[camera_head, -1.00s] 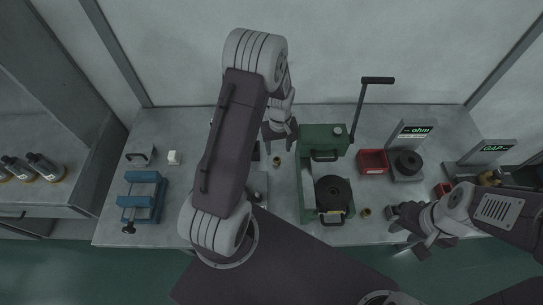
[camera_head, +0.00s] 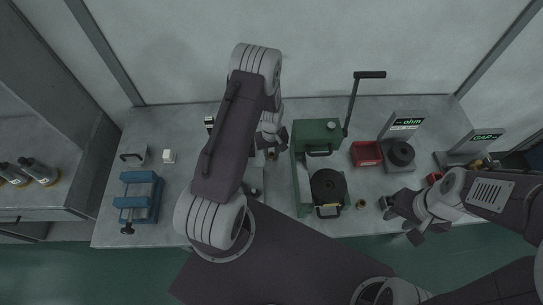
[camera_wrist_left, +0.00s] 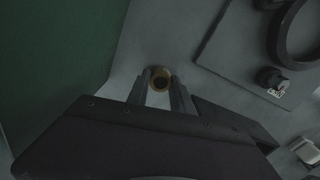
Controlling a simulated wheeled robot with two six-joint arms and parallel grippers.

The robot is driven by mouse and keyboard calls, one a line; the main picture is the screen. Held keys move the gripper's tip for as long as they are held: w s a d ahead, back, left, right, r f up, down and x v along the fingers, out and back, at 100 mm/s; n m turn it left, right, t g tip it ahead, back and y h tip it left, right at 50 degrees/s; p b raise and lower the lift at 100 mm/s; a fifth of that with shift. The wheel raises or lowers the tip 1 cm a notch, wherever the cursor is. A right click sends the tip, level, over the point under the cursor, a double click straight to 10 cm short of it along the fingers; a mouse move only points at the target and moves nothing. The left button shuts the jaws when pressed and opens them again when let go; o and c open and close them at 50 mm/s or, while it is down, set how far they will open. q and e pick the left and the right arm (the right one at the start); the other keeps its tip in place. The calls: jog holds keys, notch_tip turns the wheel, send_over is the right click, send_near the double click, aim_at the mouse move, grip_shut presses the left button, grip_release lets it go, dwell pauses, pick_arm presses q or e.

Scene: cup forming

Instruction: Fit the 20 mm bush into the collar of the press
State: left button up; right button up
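A small brass bush (camera_wrist_left: 160,79) stands upright on the bench, its bore facing up, in the left wrist view. It also shows in the head view (camera_head: 272,155). My left gripper (camera_wrist_left: 159,88) is open, with its fingertips on either side of the bush; a narrow gap seems to show. In the head view my left gripper (camera_head: 272,147) is just left of the green press (camera_head: 319,135). The press has a raised lever and a black round part (camera_head: 328,187) on its base; I cannot make out the collar. My right gripper (camera_head: 402,222) looks open and empty near the bench's front edge.
A second brass bush (camera_head: 361,204) stands right of the press. A red bin (camera_head: 367,153), the "ohm" device (camera_head: 401,150) and the "GAP" device (camera_head: 480,147) are further right. A blue vise (camera_head: 140,193) and a white block (camera_head: 169,156) are at left.

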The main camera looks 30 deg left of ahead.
aim_at(271, 154)
pick_arm(q)
grip_shut()
jog(key=shift+r, duration=0.2)
notch_tip(271, 154, up, 18)
jog(key=shift+f+b, duration=0.15)
jog(key=shift+b, duration=0.15)
